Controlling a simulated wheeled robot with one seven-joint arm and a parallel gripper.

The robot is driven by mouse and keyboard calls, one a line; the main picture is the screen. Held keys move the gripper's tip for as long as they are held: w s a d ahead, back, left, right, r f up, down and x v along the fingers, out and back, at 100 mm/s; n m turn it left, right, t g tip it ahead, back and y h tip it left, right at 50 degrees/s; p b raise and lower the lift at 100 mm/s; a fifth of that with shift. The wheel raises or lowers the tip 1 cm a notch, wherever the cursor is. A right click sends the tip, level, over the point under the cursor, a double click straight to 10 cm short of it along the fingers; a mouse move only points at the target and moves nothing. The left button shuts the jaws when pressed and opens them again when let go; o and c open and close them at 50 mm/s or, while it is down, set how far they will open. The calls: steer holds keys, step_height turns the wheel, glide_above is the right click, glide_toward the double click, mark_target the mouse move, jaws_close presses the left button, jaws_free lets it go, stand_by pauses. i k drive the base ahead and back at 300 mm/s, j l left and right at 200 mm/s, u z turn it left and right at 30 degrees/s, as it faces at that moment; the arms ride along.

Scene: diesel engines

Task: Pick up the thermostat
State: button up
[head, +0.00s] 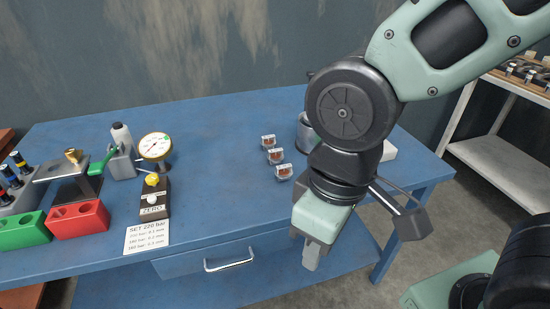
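I cannot make out anything that is clearly a thermostat. A grey metal round object (305,135) stands on the blue bench (225,115), mostly hidden behind my arm; I cannot tell what it is. My gripper (311,258) hangs at the bench's front edge, pointing down, apart from the objects in view. Its fingers overlap from this angle, so their opening cannot be judged. I see nothing held in it.
Three small clear boxes (275,156) stand left of my arm. A dial gauge (155,147), a zero box (154,196), a card (147,236), a red block (78,218) and a green block (23,229) are further left. A white shelf (505,160) stands right.

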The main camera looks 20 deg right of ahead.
mark_target(275, 156)
steer(key=i+j+z, duration=0.35)
steer(key=j, duration=0.6)
steer(key=j+z, duration=0.4)
steer(key=j, duration=0.5)
steer(key=j+z, duration=0.35)
steer(key=j, duration=0.65)
